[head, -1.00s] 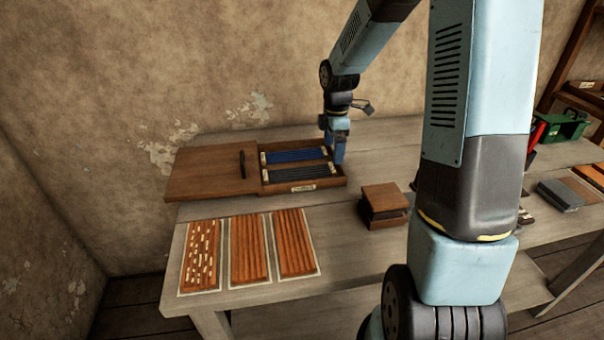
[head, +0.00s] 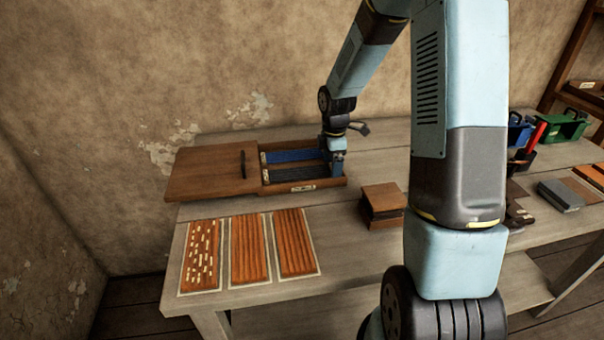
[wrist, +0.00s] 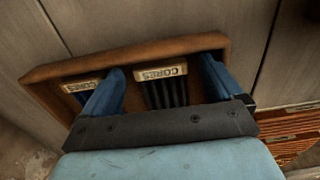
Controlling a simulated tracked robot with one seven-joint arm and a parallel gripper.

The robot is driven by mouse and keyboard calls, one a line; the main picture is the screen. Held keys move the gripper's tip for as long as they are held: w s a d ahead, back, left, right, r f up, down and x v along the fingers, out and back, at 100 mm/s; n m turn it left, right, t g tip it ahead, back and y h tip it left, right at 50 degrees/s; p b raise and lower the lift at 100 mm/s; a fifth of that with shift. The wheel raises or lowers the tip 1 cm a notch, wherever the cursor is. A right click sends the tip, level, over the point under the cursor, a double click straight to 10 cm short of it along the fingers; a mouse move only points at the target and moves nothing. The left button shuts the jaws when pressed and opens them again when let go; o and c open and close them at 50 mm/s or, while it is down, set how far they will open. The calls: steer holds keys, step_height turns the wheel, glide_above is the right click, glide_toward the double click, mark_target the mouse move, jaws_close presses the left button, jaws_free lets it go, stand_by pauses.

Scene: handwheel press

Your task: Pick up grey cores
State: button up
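Grey cores (head: 299,173) lie as dark rods in the front compartment of an open wooden box (head: 318,185) on the table. They also show as dark rods in the wrist view (wrist: 166,94), below a "CORES" label. My gripper (head: 337,172) is at the right end of the box in the head view. In the wrist view my gripper (wrist: 163,68) is open, with its two blue fingers on either side of the grey rods. I cannot tell whether the fingers touch them. My gripper body hides the rest of the rods there.
Blue cores (head: 293,155) fill the rear compartment. The box's wooden lid (head: 208,173) lies to its left. Several grooved orange boards (head: 248,250) lie in front. A wooden block (head: 383,197) stands to the right, and green (head: 563,127) and blue bins are farther right.

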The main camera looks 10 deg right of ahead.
steer(key=c, duration=1.2)
